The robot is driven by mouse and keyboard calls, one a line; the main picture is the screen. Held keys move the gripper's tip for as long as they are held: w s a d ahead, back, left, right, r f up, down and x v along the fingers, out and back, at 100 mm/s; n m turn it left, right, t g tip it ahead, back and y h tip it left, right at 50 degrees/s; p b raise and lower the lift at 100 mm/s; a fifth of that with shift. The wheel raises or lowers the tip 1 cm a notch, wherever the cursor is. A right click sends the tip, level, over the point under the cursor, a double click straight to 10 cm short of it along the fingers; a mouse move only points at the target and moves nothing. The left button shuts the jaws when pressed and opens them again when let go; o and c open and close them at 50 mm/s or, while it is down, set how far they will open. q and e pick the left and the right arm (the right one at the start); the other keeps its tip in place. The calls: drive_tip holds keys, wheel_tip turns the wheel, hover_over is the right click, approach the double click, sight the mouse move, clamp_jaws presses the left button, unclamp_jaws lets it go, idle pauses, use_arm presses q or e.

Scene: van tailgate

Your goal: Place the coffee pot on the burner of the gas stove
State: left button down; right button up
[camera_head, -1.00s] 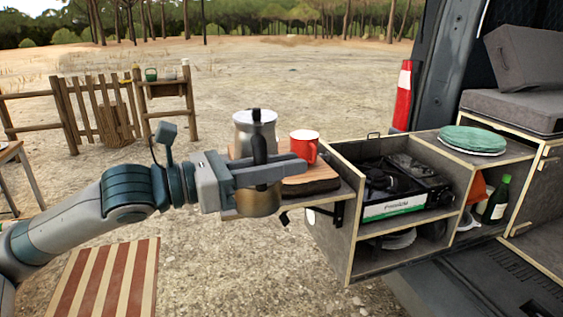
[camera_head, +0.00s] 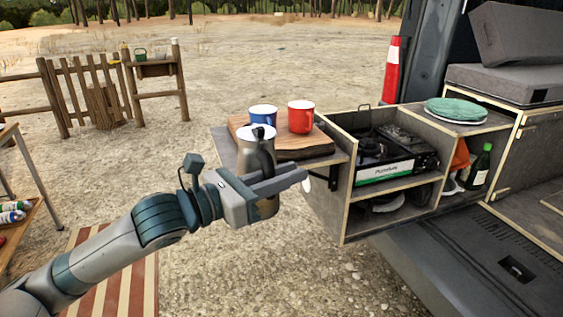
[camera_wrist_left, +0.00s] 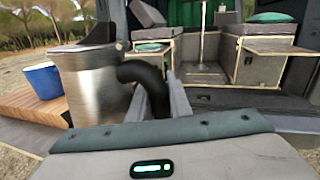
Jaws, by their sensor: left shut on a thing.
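The metal coffee pot (camera_head: 257,155) is upright in my left gripper (camera_head: 285,184), which is shut on its dark handle. It is in front of the wooden side shelf, clear of the ground. In the left wrist view the pot (camera_wrist_left: 90,85) fills the left side, and its black curved handle (camera_wrist_left: 145,77) is between the fingers. The gas stove (camera_head: 385,168) sits in the open top compartment of the van's kitchen box, to the right of the pot. Its burner (camera_head: 371,148) looks bare. My right gripper is not in view.
A blue mug (camera_head: 263,114) and a red mug (camera_head: 301,116) stand on a wooden board (camera_head: 300,142) on the side shelf. Box walls (camera_head: 343,205) edge the stove compartment.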

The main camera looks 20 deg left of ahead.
use_arm(q)
wheel_tip(320, 180, down, 19)
drive_tip(key=s+n+t+y, duration=0.1)
drive_tip(key=n+t+y, duration=0.2)
drive_tip(key=n+y, duration=0.3)
drive_tip(key=shift+s+a+f+n+y, duration=0.15)
drive_tip(key=shift+s+a+n+y, duration=0.2)
drive_tip(key=shift+y, duration=1.65)
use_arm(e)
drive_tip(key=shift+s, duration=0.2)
use_arm(q)
drive_tip(key=shift+w, duration=0.1)
